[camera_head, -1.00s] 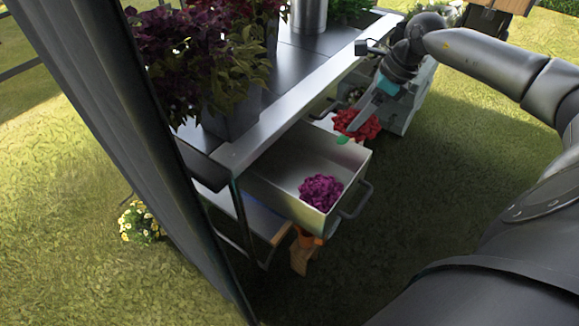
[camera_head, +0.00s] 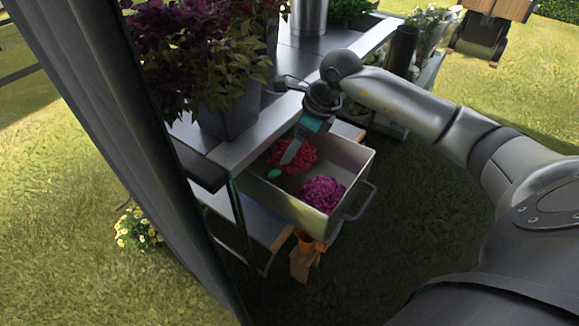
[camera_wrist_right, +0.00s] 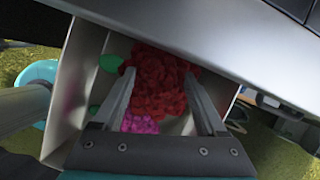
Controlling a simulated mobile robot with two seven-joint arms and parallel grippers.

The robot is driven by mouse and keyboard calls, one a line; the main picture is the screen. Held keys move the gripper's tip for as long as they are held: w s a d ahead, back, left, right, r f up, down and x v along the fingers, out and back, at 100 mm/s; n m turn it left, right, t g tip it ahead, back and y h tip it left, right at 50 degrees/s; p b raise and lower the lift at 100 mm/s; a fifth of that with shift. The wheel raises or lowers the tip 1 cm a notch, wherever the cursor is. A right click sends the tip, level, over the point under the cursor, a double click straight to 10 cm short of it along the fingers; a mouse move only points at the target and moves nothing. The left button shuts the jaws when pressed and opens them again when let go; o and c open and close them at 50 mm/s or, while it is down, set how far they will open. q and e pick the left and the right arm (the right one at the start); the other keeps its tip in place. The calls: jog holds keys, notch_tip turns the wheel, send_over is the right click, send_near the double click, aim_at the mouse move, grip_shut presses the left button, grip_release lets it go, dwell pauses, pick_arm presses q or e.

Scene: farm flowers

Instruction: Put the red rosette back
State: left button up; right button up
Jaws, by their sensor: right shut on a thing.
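The red rosette (camera_head: 298,157) is a ruffled red flower with a green leaf. It is over the left part of the open metal drawer (camera_head: 354,189), and I cannot tell whether it touches the drawer floor. My right gripper (camera_head: 291,152) is shut on it from above. In the right wrist view the red rosette (camera_wrist_right: 160,80) sits between the two fingers of my right gripper (camera_wrist_right: 165,92). A magenta rosette (camera_head: 323,194) lies in the drawer nearer its handle; part of it (camera_wrist_right: 138,124) shows in the wrist view. My left gripper is not in view.
The metal cart top (camera_head: 330,45) overhangs the drawer's inner end. A dark-leaved potted plant (camera_head: 215,50) stands on it at the left. The drawer handle (camera_head: 359,203) sticks out to the right.

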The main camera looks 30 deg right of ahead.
aim_at(290, 175)
jog(key=shift+f+b, duration=0.65)
jog(key=shift+f, duration=1.65)
jog(key=shift+a+f, duration=0.1)
jog(key=shift+f, duration=0.25)
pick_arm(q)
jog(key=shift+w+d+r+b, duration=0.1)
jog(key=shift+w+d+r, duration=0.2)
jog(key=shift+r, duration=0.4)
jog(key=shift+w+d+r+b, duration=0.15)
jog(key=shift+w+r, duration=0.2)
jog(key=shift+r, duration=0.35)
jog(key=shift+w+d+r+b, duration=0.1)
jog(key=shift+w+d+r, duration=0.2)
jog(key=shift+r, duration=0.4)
pick_arm(e)
jog(key=shift+w+a+f, duration=0.1)
jog(key=shift+w+a, duration=0.05)
jog(key=shift+a, duration=0.1)
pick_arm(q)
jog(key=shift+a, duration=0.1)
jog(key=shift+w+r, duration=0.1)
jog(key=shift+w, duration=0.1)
pick_arm(e)
jog(key=shift+f, duration=0.2)
jog(key=o, duration=1.2)
jog(key=shift+o, duration=0.2)
jog(key=shift+r, duration=0.1)
